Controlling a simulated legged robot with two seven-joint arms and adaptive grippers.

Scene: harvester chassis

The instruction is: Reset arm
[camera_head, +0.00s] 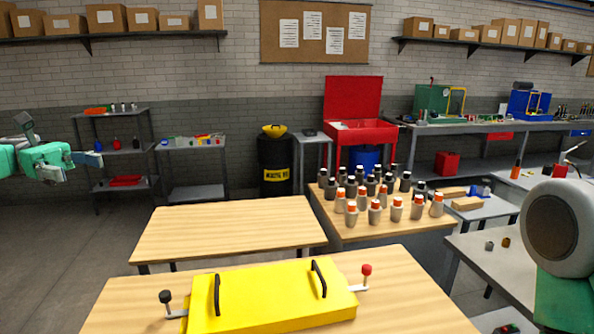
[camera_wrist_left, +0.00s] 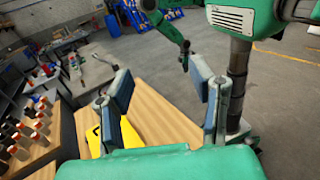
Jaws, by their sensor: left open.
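My left gripper (camera_head: 92,159) is raised at the far left of the head view, apart from the tables. In the left wrist view its two blue-grey fingers (camera_wrist_left: 160,88) are spread wide with nothing between them. A yellow panel (camera_head: 265,297) with two black handles lies on the near wooden table. A lever with a black knob (camera_head: 165,297) sticks out at its left, and one with a red knob (camera_head: 366,270) at its right. In the head view a grey joint and green link of my right arm show at the right edge; I cannot make out its gripper.
Another wooden table (camera_head: 230,228) stands behind, bare. Several dark and orange-capped bottles (camera_head: 375,213) stand on a table to the right. A red cabinet (camera_head: 362,132), a black barrel (camera_head: 275,168) and shelves (camera_head: 125,153) line the wall. The floor at the left (camera_head: 60,255) is clear.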

